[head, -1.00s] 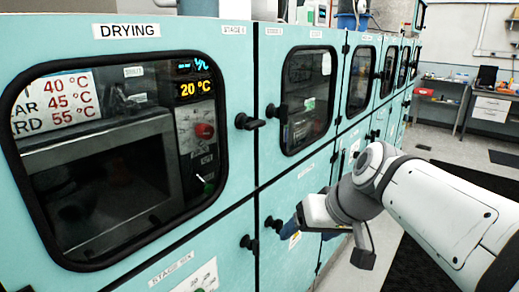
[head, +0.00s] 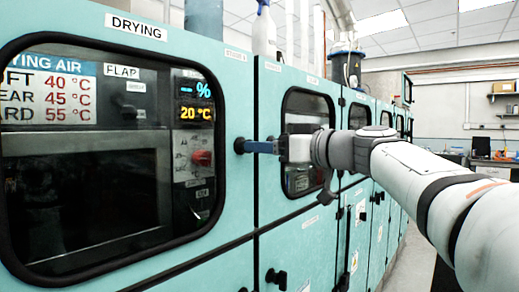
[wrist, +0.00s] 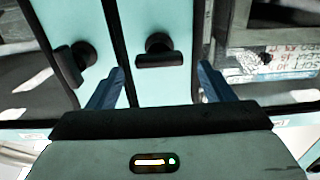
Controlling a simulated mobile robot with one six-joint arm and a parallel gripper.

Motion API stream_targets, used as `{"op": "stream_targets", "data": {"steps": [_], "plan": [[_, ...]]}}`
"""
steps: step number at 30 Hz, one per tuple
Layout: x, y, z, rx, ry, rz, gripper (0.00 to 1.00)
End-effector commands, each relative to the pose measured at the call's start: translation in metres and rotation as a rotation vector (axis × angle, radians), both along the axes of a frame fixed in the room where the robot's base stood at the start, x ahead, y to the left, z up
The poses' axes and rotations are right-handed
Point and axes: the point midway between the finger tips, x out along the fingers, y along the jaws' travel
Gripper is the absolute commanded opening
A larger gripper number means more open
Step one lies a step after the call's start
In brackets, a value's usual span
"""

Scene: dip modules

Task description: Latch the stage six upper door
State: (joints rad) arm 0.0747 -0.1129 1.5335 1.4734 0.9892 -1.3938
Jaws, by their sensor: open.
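The stage six upper door is the teal door (head: 232,60) with the wide black-rimmed window under the DRYING label. Its dark handle (head: 239,146) is at the right edge, partly covered by my fingertips. In the wrist view, this handle (wrist: 158,52) sits between and just beyond my fingertips, its bar lying across the picture. My gripper (wrist: 162,70) is open, with one blue finger on each side of the handle. It also shows side-on in the head view (head: 248,147). Whether the fingers touch the handle is not clear.
The neighbouring door's handle (wrist: 70,64) is close by, outside my left finger in the wrist view and across the dark gap (wrist: 118,40). A lower door handle (head: 276,278) is below. A spray bottle (head: 264,32) and a blue container (head: 346,70) stand on top.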

Motion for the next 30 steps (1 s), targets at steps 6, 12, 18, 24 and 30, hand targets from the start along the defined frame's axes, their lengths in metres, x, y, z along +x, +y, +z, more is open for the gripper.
{"op": "stream_targets", "data": {"steps": [6,12,18,24,30], "plan": [[0.020,0.027,0.000,0.000,0.002,0.003,0.75],[0.027,0.035,0.000,0.000,0.002,0.000,0.75],[0.027,0.035,-0.001,0.000,0.003,0.000,0.75],[0.027,0.035,-0.001,0.000,0.003,0.000,0.61],[0.027,0.035,-0.001,0.000,0.003,0.000,0.44]]}}
